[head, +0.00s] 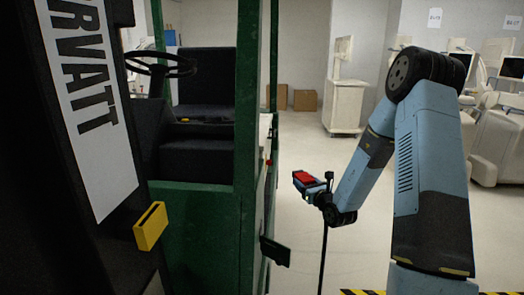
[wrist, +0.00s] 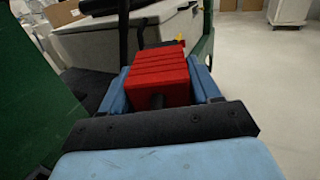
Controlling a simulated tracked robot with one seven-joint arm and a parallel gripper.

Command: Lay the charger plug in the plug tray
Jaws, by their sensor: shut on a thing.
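The charger plug (head: 305,178) is a red ribbed block with a black stub at its near end, shown in the wrist view (wrist: 157,72). My gripper (head: 307,181) is shut on it, with the light blue fingers on its two sides in the wrist view (wrist: 160,82). It is held in the air, to the right of the green cart (head: 206,225). A thin black line hangs down beside my gripper in the head view. I cannot make out the plug tray for certain in either view.
The green cart has a dark seat (head: 206,80), a steering wheel (head: 160,65) and green posts. A black panel with lettering (head: 95,110) and a yellow block (head: 150,226) stand near on the left. White carts (head: 346,100) stand behind. The floor between is clear.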

